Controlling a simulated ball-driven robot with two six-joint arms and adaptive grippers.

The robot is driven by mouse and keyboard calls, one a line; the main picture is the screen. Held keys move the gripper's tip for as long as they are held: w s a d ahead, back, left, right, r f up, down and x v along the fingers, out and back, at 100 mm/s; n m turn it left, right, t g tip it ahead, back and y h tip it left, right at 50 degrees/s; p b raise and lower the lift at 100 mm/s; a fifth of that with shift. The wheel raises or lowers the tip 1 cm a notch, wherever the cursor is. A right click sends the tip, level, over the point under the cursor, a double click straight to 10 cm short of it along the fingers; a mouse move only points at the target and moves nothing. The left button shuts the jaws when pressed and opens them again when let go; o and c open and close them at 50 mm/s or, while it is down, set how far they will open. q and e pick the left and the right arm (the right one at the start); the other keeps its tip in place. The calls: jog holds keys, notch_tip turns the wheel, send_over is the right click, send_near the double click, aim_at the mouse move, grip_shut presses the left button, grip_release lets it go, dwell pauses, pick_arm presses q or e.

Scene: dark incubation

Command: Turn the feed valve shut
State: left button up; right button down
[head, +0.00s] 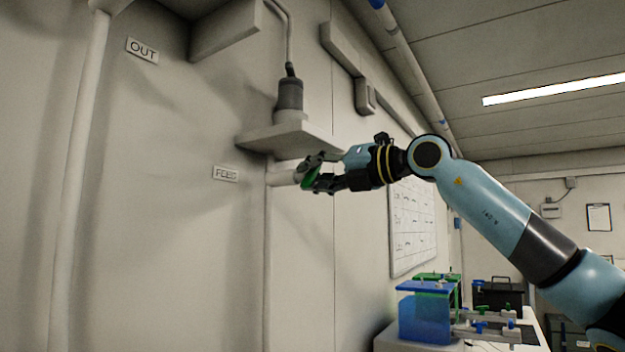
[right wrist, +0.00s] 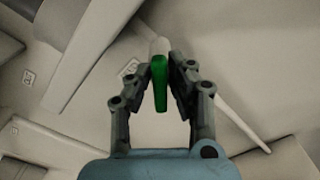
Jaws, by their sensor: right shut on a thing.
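The feed valve's green handle (head: 311,178) sits at the end of a pale pipe stub (head: 282,178) on the wall, beside the FEED label (head: 225,174). My right gripper (head: 316,174) reaches it from the right and is shut on the handle. In the right wrist view the green handle (right wrist: 160,82) stands between the two dark fingers of the right gripper (right wrist: 163,75). Part of the handle is hidden behind the fingers in the head view. My left gripper is in neither view.
A small shelf (head: 290,138) with a dark cylinder (head: 290,95) juts out just above the right gripper. A vertical pipe (head: 75,180) runs at left near an OUT label (head: 142,50). A blue tank (head: 425,315) stands on a bench at lower right.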

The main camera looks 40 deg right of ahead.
jog(key=m, duration=0.2)
jog(key=m+b, duration=0.1)
jog(key=m, duration=0.1)
jog(key=shift+d+f+m+b, duration=0.1)
jog(key=shift+f+m+b, duration=0.1)
jog(key=shift+m+b, duration=0.7)
jog(key=shift+m, duration=1.7)
jog(key=c, duration=1.3)
grip_release()
